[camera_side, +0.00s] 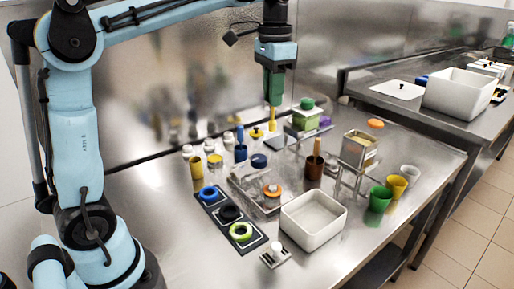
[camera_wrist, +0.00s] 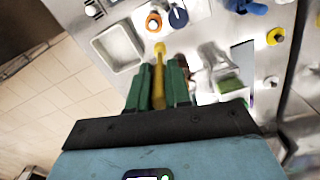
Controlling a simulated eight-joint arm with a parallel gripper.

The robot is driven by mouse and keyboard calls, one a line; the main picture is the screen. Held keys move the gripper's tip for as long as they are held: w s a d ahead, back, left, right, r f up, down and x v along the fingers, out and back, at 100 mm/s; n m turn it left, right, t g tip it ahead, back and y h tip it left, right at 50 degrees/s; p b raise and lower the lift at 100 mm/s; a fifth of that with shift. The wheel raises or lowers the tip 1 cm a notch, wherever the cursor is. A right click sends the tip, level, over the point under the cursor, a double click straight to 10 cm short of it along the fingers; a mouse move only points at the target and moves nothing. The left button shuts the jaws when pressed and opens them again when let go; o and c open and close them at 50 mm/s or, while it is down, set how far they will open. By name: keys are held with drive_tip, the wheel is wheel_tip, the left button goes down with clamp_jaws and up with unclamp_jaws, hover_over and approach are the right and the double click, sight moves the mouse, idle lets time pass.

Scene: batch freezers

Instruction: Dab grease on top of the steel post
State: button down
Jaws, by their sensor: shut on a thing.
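My gripper (camera_side: 273,100) has green fingers and is shut on a slim yellow tool (camera_side: 272,120), which points down above the back of the steel bench. In the wrist view my gripper (camera_wrist: 160,92) closes on the sides of the same yellow tool (camera_wrist: 159,66), with its rounded tip sticking out beyond the fingers. A small upright post stands in an orange ring (camera_side: 272,190) on a metal fixture, and another pale post (camera_side: 276,248) stands on a small plate at the front. I cannot tell which is the steel post. Grease is not clearly visible.
A white bin (camera_side: 313,222) stands at the front. A dark tray (camera_side: 229,216) with coloured rings lies left of it. A brown cup (camera_side: 314,172), a wire-framed box (camera_side: 359,150) and green and yellow cups (camera_side: 379,199) stand to the right. Several bottles crowd the back.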

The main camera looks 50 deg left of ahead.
drive_tip(key=s+d+r, duration=0.1)
drive_tip(key=d+r, duration=0.1)
drive_tip(key=d, duration=0.2)
wheel_tip(320, 180, down, 16)
drive_tip(key=a, duration=0.2)
drive_tip(key=shift+w+a, duration=0.2)
drive_tip(key=shift+w, duration=0.1)
drive_tip(key=shift+f, duration=0.45)
idle(2.3)
drive_tip(key=shift+r, duration=0.1)
wheel_tip(320, 180, up, 7)
idle(0.9)
drive_tip(key=shift+s, duration=0.1)
idle(0.3)
